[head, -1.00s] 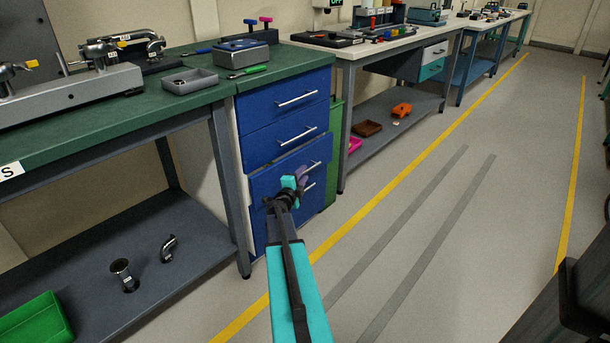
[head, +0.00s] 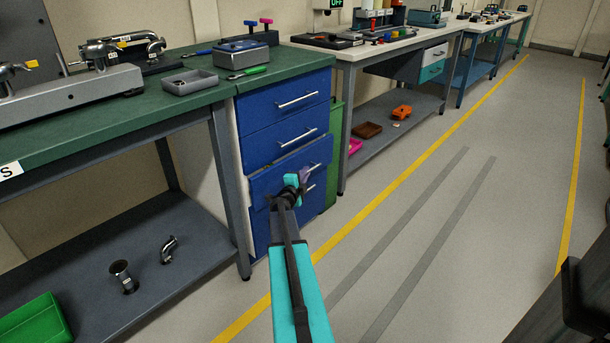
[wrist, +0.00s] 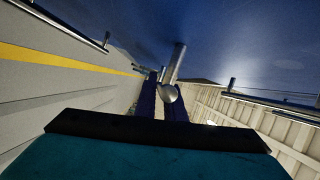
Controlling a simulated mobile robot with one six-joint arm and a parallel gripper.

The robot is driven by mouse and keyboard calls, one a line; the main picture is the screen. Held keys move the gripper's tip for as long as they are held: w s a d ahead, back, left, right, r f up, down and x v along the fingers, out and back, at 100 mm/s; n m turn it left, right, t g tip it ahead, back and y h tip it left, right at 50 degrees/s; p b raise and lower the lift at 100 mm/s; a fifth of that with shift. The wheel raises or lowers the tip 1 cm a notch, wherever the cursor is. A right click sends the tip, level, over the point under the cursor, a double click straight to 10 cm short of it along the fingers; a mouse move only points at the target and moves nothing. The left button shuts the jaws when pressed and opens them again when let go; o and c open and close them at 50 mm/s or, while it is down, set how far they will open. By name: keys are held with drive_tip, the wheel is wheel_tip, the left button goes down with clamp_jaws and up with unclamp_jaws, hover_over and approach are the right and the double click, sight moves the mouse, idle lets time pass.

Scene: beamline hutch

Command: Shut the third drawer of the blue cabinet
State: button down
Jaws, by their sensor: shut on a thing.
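The blue cabinet (head: 262,118) stands under the right end of the green bench. Its third drawer (head: 264,183) stands out slightly from the drawers above. My gripper (head: 303,174) is at the front of this drawer, by its bar handle (head: 315,167), and partly hides it. In the wrist view the silver handle (wrist: 174,72) runs between the two fingers of my gripper (wrist: 164,98), which are shut on it. The blue drawer front (wrist: 225,40) fills the top of that view. The fourth drawer (head: 262,230) is partly hidden by my arm.
The top two drawers look shut. A green bin (head: 333,150) stands right of the cabinet. A bench leg (head: 230,190) stands close on its left. Open grey floor (head: 420,230) with a yellow line lies to the right.

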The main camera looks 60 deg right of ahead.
drive_tip(key=shift+w, duration=0.1)
drive_tip(key=shift+w+d+p, duration=0.2)
drive_tip(key=shift+w+p, duration=0.85)
drive_tip(key=shift+w, duration=0.5)
drive_tip(key=shift+w+r, duration=0.1)
drive_tip(key=c, duration=1.8)
unclamp_jaws()
drive_tip(key=shift+c, duration=0.2)
drive_tip(key=p, duration=0.3)
approach(299, 169)
drive_tip(key=shift+v, duration=2.4)
